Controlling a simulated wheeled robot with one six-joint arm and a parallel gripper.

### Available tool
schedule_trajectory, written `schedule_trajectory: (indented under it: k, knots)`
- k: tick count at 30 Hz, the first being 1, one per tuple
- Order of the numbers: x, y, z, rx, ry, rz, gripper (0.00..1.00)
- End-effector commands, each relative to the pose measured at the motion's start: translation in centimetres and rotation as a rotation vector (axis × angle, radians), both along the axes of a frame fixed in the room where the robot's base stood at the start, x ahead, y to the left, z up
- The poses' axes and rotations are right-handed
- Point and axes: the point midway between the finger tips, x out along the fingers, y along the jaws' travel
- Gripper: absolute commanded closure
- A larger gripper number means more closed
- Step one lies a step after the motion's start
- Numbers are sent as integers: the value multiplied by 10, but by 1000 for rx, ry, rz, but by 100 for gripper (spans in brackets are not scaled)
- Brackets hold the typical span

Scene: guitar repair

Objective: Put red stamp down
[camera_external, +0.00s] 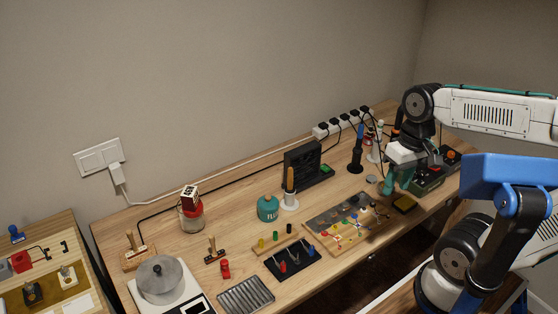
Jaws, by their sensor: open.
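My gripper (392,188) is at the right end of the workbench, pointing down with its teal fingers apart, beside the board and near a dark yellow-edged pad (404,203). I see nothing held between the fingers, though the view is small. I cannot tell for sure which thing is the red stamp. A small upright red piece (225,269) stands on the bench at the front left, well away from my gripper. Another small red piece (283,267) is on a black mat (275,261). The wooden board (371,230) bears several small coloured parts.
A teal canister (267,208), a soldering iron in a stand (290,188) and a black panel (302,165) stand mid-bench. A power strip (340,124) lies along the back. Bare wood lies left of the canister.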

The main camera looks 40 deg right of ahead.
Motion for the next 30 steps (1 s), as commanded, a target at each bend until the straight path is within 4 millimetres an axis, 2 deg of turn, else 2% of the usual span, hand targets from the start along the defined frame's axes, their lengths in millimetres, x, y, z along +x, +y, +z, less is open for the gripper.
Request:
schedule_trajectory:
  k: [3,8,30]
  knots:
    - [-17,-23,6,-99,-70,40,58]
    - [-26,-38,8,-164,-104,63,58]
    - [-27,-39,8,-169,-107,65,58]
